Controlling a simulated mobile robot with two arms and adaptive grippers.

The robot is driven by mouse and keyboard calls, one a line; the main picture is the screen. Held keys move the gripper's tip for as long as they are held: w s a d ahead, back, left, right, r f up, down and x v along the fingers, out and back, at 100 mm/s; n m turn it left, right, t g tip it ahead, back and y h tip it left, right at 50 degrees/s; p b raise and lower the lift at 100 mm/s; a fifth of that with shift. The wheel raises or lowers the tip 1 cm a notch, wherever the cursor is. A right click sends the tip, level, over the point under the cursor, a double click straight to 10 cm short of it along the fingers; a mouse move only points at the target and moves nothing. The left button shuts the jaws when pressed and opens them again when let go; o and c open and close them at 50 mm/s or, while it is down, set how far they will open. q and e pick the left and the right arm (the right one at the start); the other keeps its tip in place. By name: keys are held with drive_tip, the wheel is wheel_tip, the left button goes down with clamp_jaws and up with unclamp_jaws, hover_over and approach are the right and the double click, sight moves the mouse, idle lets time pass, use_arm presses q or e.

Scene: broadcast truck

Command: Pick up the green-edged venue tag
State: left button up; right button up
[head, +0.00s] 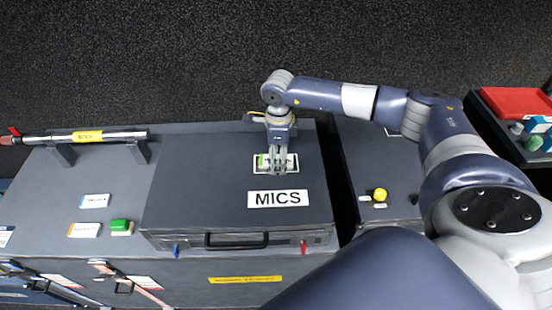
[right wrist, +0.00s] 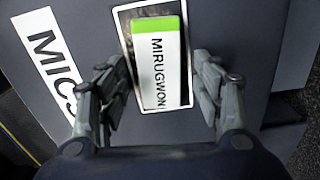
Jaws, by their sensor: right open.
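The green-edged venue tag (right wrist: 169,80) is white with a green end and reads MIRUGWON. It lies inside a white-outlined rectangle on the lid of the grey MICS case (head: 190,190). In the head view the tag's green edge (head: 261,161) shows beside my fingers, which hide part of the tag. My right gripper (head: 278,172) points down over the tag. In the right wrist view my right gripper (right wrist: 160,75) is open, with one finger on each side of the tag and gaps between. My left gripper is not in view.
The MICS label (head: 278,198) is in front of the tag. A yellow knob (head: 380,195) is at right.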

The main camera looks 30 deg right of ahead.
drive_tip(key=c, duration=1.1)
drive_tip(key=shift+o, duration=0.2)
drive_tip(key=shift+r, duration=0.1)
